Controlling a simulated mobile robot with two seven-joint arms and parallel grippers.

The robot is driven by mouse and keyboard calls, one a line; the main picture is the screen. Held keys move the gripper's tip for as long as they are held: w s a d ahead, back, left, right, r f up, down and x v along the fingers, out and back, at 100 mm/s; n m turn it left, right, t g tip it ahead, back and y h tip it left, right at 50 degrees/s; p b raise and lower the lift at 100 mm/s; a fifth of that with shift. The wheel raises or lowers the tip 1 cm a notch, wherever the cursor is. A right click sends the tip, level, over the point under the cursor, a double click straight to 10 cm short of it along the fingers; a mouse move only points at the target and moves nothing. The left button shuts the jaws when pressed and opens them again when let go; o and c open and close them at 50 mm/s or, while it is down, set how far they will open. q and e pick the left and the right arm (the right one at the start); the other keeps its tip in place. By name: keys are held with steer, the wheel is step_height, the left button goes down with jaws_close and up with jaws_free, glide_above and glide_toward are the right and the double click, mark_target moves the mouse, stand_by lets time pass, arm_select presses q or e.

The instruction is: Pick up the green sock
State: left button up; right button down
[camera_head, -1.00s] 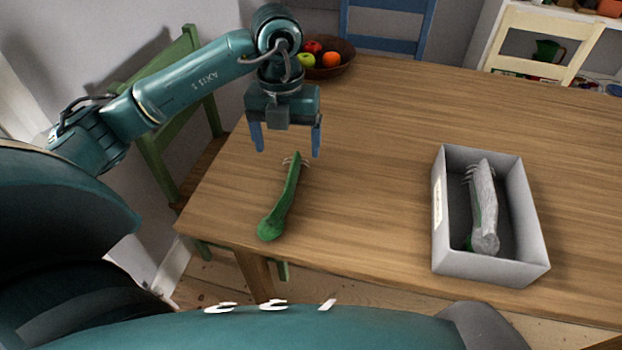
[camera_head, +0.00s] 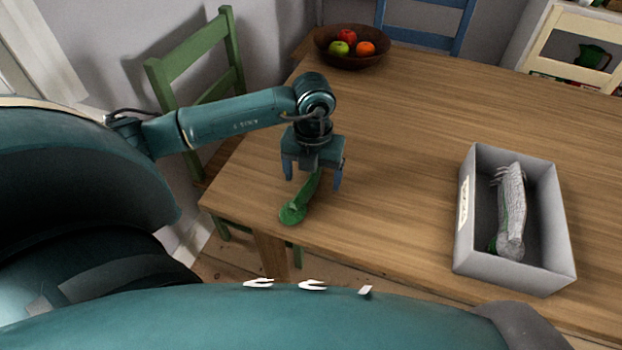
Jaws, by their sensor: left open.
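The green sock (camera_head: 294,213) lies on the wooden table (camera_head: 400,130) near its front left edge. Its near end shows as a rounded lump, and its far end is hidden under my left gripper. My left gripper (camera_head: 313,180) points down over the far part of the sock, with its blue fingers apart, one on each side of it. I cannot tell how high the fingertips are above the table. My right gripper is not in view.
A grey box (camera_head: 465,245) on the right holds a grey-white sock-like item (camera_head: 511,205) with some green beside it. A fruit bowl (camera_head: 375,62) stands at the back. A green chair (camera_head: 160,80) is at the left. The table's middle is clear.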

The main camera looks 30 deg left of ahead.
arm_select(q)
steer(key=shift+f, duration=0.2)
steer(key=shift+c, duration=0.5)
steer(key=c, duration=0.9)
steer(key=shift+c, duration=0.3)
